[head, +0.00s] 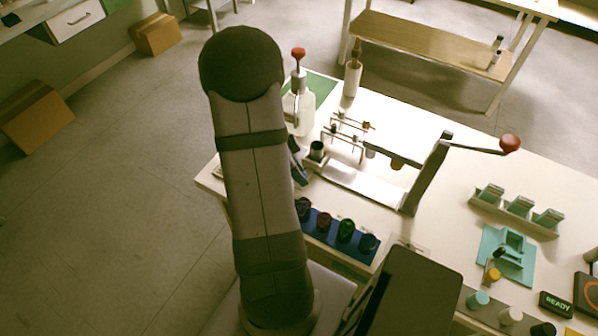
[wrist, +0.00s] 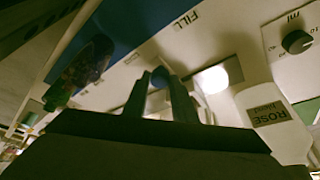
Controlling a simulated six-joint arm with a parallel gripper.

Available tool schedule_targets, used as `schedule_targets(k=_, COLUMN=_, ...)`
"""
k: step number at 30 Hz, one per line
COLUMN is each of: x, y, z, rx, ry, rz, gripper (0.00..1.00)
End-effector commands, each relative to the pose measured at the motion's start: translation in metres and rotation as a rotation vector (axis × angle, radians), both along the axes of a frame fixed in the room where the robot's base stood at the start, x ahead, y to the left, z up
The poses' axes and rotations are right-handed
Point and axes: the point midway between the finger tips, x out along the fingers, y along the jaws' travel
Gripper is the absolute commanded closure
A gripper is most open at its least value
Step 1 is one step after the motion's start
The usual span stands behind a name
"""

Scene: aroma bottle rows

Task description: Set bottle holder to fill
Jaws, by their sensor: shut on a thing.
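My gripper (head: 299,165) is mostly behind my arm in the head view, low over the left part of the bench beside a black cup (head: 317,150). In the wrist view its two fingers (wrist: 161,98) stand close together, shut on a small part that seems to belong to the bottle holder. The holder is largely hidden, so its exact position cannot be told. A FILL label (wrist: 186,20) is printed on the pale surface beyond the fingers.
A blue rack (head: 338,241) with several dark bottles stands in front. A press with a red-knobbed lever (head: 510,143) is to the right, with a green-block shelf (head: 515,213) beyond it. A dial (wrist: 297,42) is at the wrist view's upper right.

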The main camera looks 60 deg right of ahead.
Motion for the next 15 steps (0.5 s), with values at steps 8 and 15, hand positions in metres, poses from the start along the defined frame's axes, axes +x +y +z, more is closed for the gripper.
schedule_targets(k=8, x=0.05, y=-0.002, z=-0.003, rx=-0.006, ry=-0.003, rz=0.003, gripper=1.0)
schedule_targets(k=15, x=0.075, y=-0.001, z=0.0, rx=-0.002, ry=-0.002, rz=0.002, gripper=1.0)
